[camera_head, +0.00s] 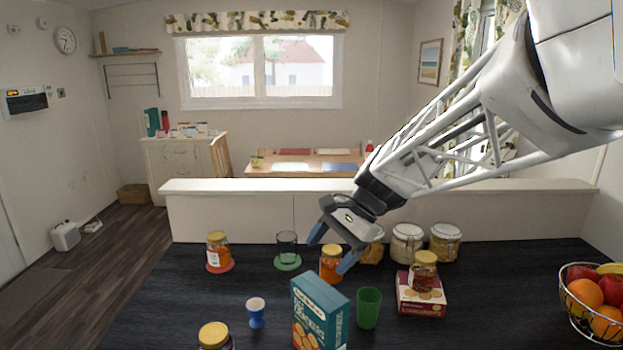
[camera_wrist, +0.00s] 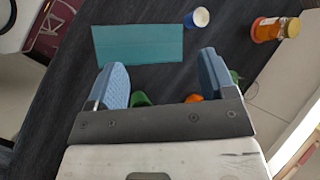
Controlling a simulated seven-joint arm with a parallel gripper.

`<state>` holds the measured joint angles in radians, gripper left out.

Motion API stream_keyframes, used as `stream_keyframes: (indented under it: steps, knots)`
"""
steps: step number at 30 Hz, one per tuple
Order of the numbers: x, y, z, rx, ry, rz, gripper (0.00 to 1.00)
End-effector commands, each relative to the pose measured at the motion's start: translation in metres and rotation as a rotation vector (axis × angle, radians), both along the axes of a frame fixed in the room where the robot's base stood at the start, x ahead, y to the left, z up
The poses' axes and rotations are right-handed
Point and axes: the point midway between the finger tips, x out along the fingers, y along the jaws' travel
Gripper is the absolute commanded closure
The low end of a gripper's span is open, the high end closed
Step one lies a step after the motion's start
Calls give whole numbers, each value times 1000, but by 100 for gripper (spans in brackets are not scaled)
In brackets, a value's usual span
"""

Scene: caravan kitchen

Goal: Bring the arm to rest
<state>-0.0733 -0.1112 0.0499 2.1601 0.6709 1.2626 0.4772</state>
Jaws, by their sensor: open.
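My gripper (camera_head: 332,249) hangs above the dark worktop (camera_head: 200,310) in the head view, its blue fingers spread and pointing down. In the wrist view my gripper (camera_wrist: 163,82) has its two fingers wide apart with nothing held between them. A jar with an orange filling and yellow lid (camera_head: 331,266) appears just below and behind the fingers in the head view; I cannot tell the exact gap. A teal box (camera_head: 320,312) stands in front of it, and its teal face (camera_wrist: 138,43) shows beyond the fingers in the wrist view.
A green cup (camera_head: 368,308), blue egg cup (camera_head: 256,311), dark glass (camera_head: 287,248) on a green coaster, and jar (camera_head: 217,250) on a red coaster stand around. A jar (camera_head: 424,270) sits on a flat box (camera_head: 421,299). A fruit basket (camera_head: 590,318) is right. A low partition (camera_head: 230,215) runs behind.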

Motion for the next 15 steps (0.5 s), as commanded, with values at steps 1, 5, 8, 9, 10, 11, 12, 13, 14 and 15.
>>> stream_keyframes:
  steps: [1,5,8,9,10,11,12,13,14,15]
  knots:
    - [-10,-6,0,-21,-26,15,23]
    - [-35,-22,-1,-79,-93,60,23]
    - [-54,-34,-3,-124,-143,98,23]
    - [-61,-39,-4,-142,-163,113,23]
    - [-67,-43,-5,-157,-177,126,23]
    - [-72,-46,-6,-170,-191,137,23]
    - [-80,-51,-7,-189,-212,155,23]
    - [-85,-54,-8,-202,-226,166,23]
    - [-90,-58,-9,-216,-239,178,23]
    - [-98,-62,-10,-234,-258,195,23]
